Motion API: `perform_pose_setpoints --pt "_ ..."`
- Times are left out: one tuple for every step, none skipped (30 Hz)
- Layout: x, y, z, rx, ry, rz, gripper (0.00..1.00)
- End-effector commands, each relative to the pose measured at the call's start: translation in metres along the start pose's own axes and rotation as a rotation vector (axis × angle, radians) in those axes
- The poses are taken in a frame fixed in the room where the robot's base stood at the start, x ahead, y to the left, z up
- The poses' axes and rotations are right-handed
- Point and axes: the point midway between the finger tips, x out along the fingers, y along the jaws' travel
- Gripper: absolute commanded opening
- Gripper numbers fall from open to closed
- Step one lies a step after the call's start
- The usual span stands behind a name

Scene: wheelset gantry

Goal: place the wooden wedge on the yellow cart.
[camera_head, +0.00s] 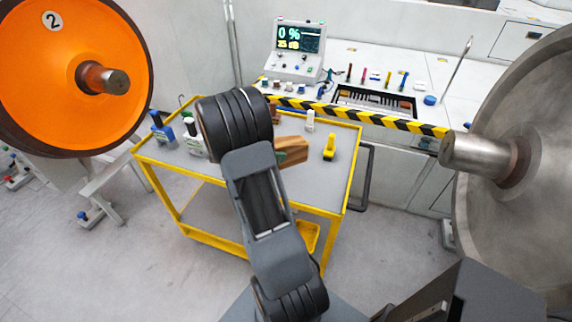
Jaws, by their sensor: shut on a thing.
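The wooden wedge (294,148) shows as a brown, striped block just right of my arm, over the grey top of the yellow cart (336,190). A dark green patch shows on its near side. Its left part is hidden behind my arm. I cannot tell whether it rests on the cart top or is held just above it. My arm reaches across the middle of the cart and hides my gripper, so its fingers do not show.
On the cart stand a yellow tool (329,147), a white bottle (310,120), and blue- and green-capped bottles at the left. An orange wheel (60,70) hangs left and a grey wheel (530,190) right. A striped bar (360,115) crosses behind. The cart's right front top is clear.

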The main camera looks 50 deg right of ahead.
Motion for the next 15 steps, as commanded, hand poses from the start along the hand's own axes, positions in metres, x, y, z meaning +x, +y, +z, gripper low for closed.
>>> perform_pose_setpoints --pt "0.010 -0.003 -0.007 -0.006 -0.001 -0.003 0.23" --pt "0.015 -0.004 -0.010 -0.006 -0.001 -0.002 0.23" --pt "0.022 -0.005 -0.013 -0.005 0.000 -0.002 0.23" --pt "0.026 -0.006 -0.016 -0.005 -0.001 -0.001 0.23" --pt "0.030 -0.006 -0.018 -0.004 -0.001 0.000 0.23" --pt "0.035 -0.008 -0.021 -0.004 -0.001 -0.001 0.23" --pt "0.038 -0.008 -0.023 -0.004 0.000 0.000 0.23" --pt "0.041 -0.009 -0.024 -0.003 0.000 0.001 0.23" --pt "0.043 -0.009 -0.026 -0.003 0.000 0.002 0.23" --pt "0.045 -0.009 -0.027 -0.003 0.000 0.002 0.23" --pt "0.046 -0.010 -0.028 -0.002 -0.001 0.002 0.23" --pt "0.048 -0.010 -0.028 -0.002 -0.001 0.003 0.23" --pt "0.048 -0.010 -0.029 -0.002 -0.001 0.003 0.23" --pt "0.050 -0.010 -0.029 -0.002 -0.001 0.003 0.23" --pt "0.052 -0.011 -0.031 -0.002 -0.001 0.002 0.23"
